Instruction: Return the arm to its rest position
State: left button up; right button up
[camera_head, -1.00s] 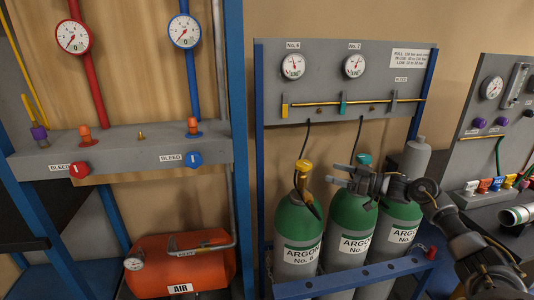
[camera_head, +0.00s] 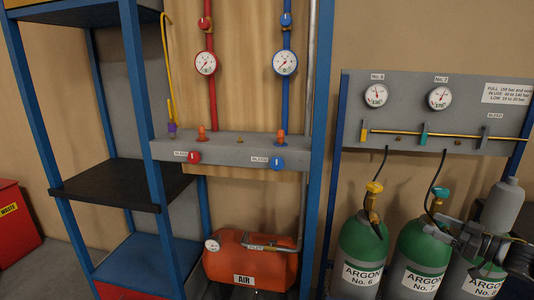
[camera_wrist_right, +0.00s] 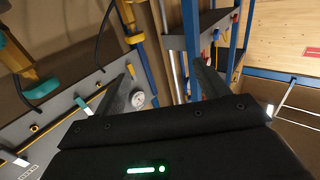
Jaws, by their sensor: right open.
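My right arm comes in at the right edge of the head view. Its dark gripper (camera_head: 440,231) points left, in front of the right shoulder of the green and white cylinder Argon No. 7 (camera_head: 418,270). Part of the cylinder to its right (camera_head: 474,288) is hidden behind the arm. In the right wrist view the two fingers (camera_wrist_right: 160,87) stand wide apart with nothing between them. My left gripper does not show.
Argon No. 6 (camera_head: 362,262) stands left of No. 7, below a grey gauge panel (camera_head: 460,120). A blue-framed rack holds red and blue gauges and an orange air tank (camera_head: 262,268). Blue-framed shelves (camera_head: 110,185) and a red waste bin (camera_head: 15,225) are further left.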

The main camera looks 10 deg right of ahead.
jog(key=d+f+m+h, duration=0.1)
jog(key=d+f+h, duration=0.3)
jog(key=f, duration=0.4)
jog(key=d+f+m+h, duration=0.1)
jog(key=d+f+h, duration=0.35)
jog(key=f, duration=0.35)
jog(key=s+a+f+g+h, duration=0.15)
jog(key=s+f, duration=0.25)
jog(key=f, duration=0.6)
jog(key=s+a+f+m+g, duration=0.15)
jog(key=s+f, duration=0.25)
jog(key=f, duration=0.5)
jog(key=s+a+f+g+h, duration=0.1)
jog(key=s+a+f+g, duration=0.2)
jog(key=f, duration=0.7)
jog(key=s+a+f+g, duration=0.2)
jog(key=s+a+f, duration=0.4)
jog(key=s+f, duration=0.3)
jog(key=s+a+f+g, duration=0.3)
jog(key=s+a+f, duration=0.2)
jog(key=s+f, duration=0.35)
jog(key=s+a+f+g+y, duration=0.1)
jog(key=s+a+f, duration=0.2)
jog(key=s+a, duration=0.8)
jog(key=s+a+f+g+y, duration=0.1)
jog(key=s+a+f, duration=0.3)
jog(key=s+a, duration=0.7)
jog(key=shift+s+g, duration=0.6)
jog(key=shift+g, duration=0.2)
